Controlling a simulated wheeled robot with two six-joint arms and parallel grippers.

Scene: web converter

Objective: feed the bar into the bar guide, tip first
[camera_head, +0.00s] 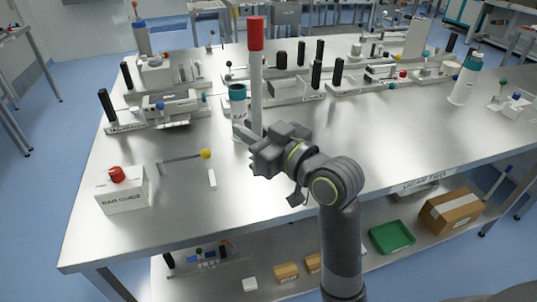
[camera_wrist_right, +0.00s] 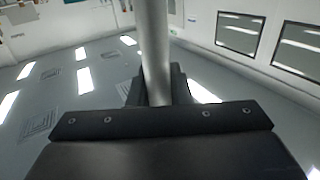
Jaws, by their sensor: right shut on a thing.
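The bar (camera_head: 256,90) is a pale grey rod with a red end pointing up. It stands about upright in my right gripper (camera_head: 254,137), which is shut on its lower part. In the right wrist view the grey bar (camera_wrist_right: 154,50) runs up between the fingers; its red end does not show there. The bar guide (camera_head: 124,193) is a white labelled box at the table's front left, with a red round piece (camera_head: 116,174) on top. The gripper is right of the guide and farther back, apart from it. The bar's lower end is hidden. My left gripper is not in view.
A teal-topped white container (camera_head: 238,104) stands close left of the bar. Several fixtures line the back.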

